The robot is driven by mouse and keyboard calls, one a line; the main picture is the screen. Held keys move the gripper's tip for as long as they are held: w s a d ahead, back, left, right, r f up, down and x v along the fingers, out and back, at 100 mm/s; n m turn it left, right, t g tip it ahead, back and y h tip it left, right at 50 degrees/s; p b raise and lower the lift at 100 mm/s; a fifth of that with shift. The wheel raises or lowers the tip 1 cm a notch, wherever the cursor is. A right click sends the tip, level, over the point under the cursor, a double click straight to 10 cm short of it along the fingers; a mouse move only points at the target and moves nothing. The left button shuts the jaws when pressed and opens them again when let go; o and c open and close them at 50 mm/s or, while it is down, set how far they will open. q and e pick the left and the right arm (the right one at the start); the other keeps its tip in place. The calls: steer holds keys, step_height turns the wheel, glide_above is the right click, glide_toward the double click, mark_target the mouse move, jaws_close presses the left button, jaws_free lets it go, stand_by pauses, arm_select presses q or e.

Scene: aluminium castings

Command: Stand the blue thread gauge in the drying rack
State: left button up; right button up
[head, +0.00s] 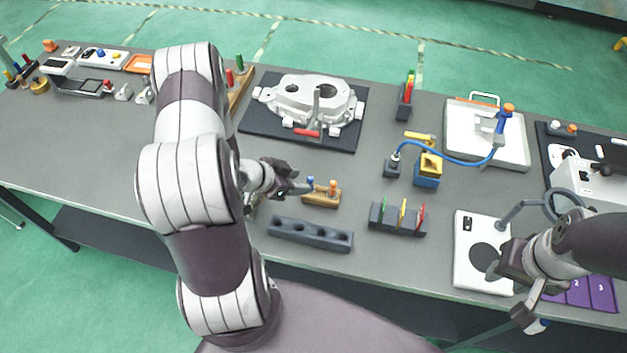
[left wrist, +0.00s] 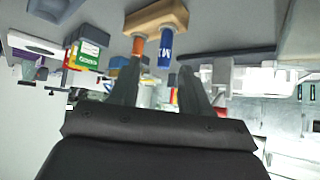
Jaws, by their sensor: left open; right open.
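The blue thread gauge (head: 310,183) stands in a small wooden block (head: 321,200) beside an orange-topped gauge (head: 332,187). In the left wrist view the blue gauge (left wrist: 165,47) carries a white letter M. My left gripper (head: 299,187) is open at the block; its fingers (left wrist: 160,75) point at the blue gauge, which shows between their tips, ungripped. Whether they touch it I cannot tell. A dark grey bar with a row of round holes (head: 310,245), likely the drying rack, lies in front of the block. My right gripper (head: 508,292) is open and empty at the lower right.
A slotted holder with green, yellow and red pieces (head: 398,228) stands right of the bar. The casting (head: 300,95) lies on a dark mat behind. A blue-yellow box (head: 427,172) and a white plate (head: 470,270) are further right.

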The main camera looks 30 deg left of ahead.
mark_target(310, 182)
arm_select(q)
steer(key=x, duration=0.4)
steer(key=p+x, duration=0.1)
steer(key=x, duration=0.1)
steer(key=shift+w+a+f, duration=0.15)
steer(key=shift+w+f, duration=0.15)
steer(key=shift+f, duration=0.1)
jaws_close()
